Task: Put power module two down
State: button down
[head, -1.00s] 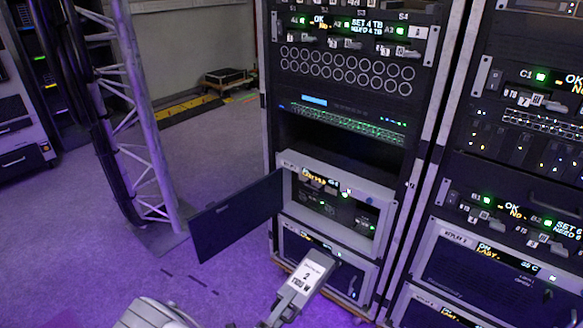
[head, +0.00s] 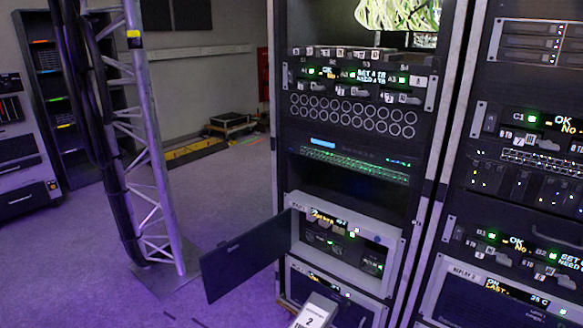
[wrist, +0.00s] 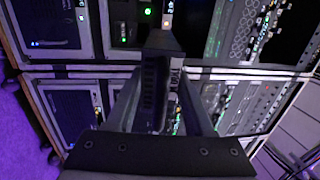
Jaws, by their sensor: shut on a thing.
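Power module two (head: 315,312), a box with a white label marked 2, shows at the bottom edge of the head view, in front of the lower part of the middle rack. In the wrist view the dark module (wrist: 155,88) stands between the fingers of my gripper (wrist: 160,105), which is shut on it. The gripper itself is below the edge of the head view. The module's underside and far end are hidden.
The middle rack has a grey-framed bay (head: 345,235) with its dark door (head: 245,255) swung open to the left. A dark empty slot (head: 350,190) lies above it. A truss tower (head: 150,150) with black cables stands left. Purple floor (head: 225,190) between is clear.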

aim_at(320, 312)
jog(key=w+d+r+n+t+y, duration=0.1)
jog(key=w+d+r+y, duration=0.1)
jog(key=r, duration=0.1)
jog(key=w+d+r+n+t+y, duration=0.1)
jog(key=w+d+r+n+y, duration=0.1)
jog(key=w, duration=0.1)
jog(key=w+d+r+n+t+y, duration=0.1)
jog(key=w+d+r+y, duration=0.2)
jog(key=shift+w+r+n, duration=0.2)
jog(key=shift+r+n, duration=0.1)
jog(key=w+d+r+n+y+p, duration=0.1)
jog(key=w+d+r+n+y, duration=0.1)
jog(key=d+r+y, duration=0.35)
jog(key=s+r+p, duration=0.4)
jog(key=r+p, duration=0.4)
jog(key=p, duration=0.1)
jog(key=s+d+r+h+p, duration=0.1)
jog(key=s+r+p, duration=0.4)
jog(key=r+p, duration=0.3)
jog(key=shift+d+t+p, duration=0.15)
jog(key=shift+t+p, duration=0.15)
jog(key=shift+p, duration=0.7)
jog(key=shift+d+f, duration=0.1)
